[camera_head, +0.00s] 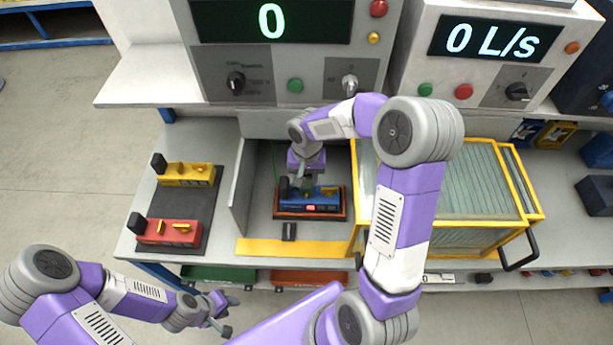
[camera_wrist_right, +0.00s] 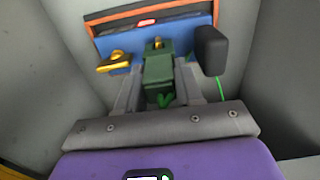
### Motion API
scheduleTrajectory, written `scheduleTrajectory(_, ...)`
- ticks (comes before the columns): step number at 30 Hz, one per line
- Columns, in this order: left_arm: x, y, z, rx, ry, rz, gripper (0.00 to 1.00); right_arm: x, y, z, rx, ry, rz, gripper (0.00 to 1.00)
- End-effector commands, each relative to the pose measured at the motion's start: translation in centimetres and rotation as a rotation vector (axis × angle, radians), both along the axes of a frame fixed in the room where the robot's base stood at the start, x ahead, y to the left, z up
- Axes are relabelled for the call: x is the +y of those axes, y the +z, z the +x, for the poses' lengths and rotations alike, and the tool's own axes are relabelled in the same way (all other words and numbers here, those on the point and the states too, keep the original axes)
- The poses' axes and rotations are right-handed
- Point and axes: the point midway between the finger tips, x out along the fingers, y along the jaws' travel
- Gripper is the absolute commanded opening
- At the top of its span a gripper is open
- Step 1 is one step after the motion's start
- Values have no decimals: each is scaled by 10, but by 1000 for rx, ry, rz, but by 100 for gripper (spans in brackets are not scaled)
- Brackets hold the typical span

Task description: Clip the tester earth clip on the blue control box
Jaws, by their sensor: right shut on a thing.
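The blue control box (camera_head: 318,200) sits on an orange-edged base inside the grey bay in the head view. It fills the top of the right wrist view (camera_wrist_right: 120,54), with brass-coloured parts on it. My right gripper (camera_head: 302,184) is over the box's left part. In the right wrist view its fingers (camera_wrist_right: 158,90) are shut on the green earth clip (camera_wrist_right: 158,75), whose far end is at a brass post on the box; whether it grips the post I cannot tell. A green lead (camera_head: 274,165) runs down the bay. My left gripper (camera_head: 222,312) is low at the left, away from the bench; its fingers are unclear.
Yellow (camera_head: 186,174) and red (camera_head: 168,232) boxes stand on a dark mat at the left. A yellow-framed clear guard (camera_head: 450,195) stands right of the bay. Grey bay walls are close to my right gripper. A black block (camera_wrist_right: 210,50) stands beside the clip.

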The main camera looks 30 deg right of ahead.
Motion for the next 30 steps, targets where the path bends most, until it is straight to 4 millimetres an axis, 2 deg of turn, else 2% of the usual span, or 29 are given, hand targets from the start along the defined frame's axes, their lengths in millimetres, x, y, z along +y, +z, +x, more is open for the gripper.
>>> scheduleTrajectory(1, 0, 0, 0, 0, 0, 0, 38, 0, 0, 0, 0, 0, 0, 41)
scheduleTrajectory(6, 0, 0, 0, 0, 0, 0, 38, 0, 0, 0, 0, 0, 0, 66)
scheduleTrajectory(14, 0, 0, 0, 0, 0, 0, 38, 0, 1, 0, 0, 0, 0, 66)
scheduleTrajectory(17, 0, 2, 0, 0, 0, 0, 38, 0, 7, 1, -3, -1, -1, 66)
scheduleTrajectory(25, 0, 10, 0, 0, 0, 0, 38, 0, 52, 1, -6, -1, 0, 66)
scheduleTrajectory(30, 0, 13, 0, 0, 0, 0, 38, 0, 71, 0, -2, 0, 0, 66)
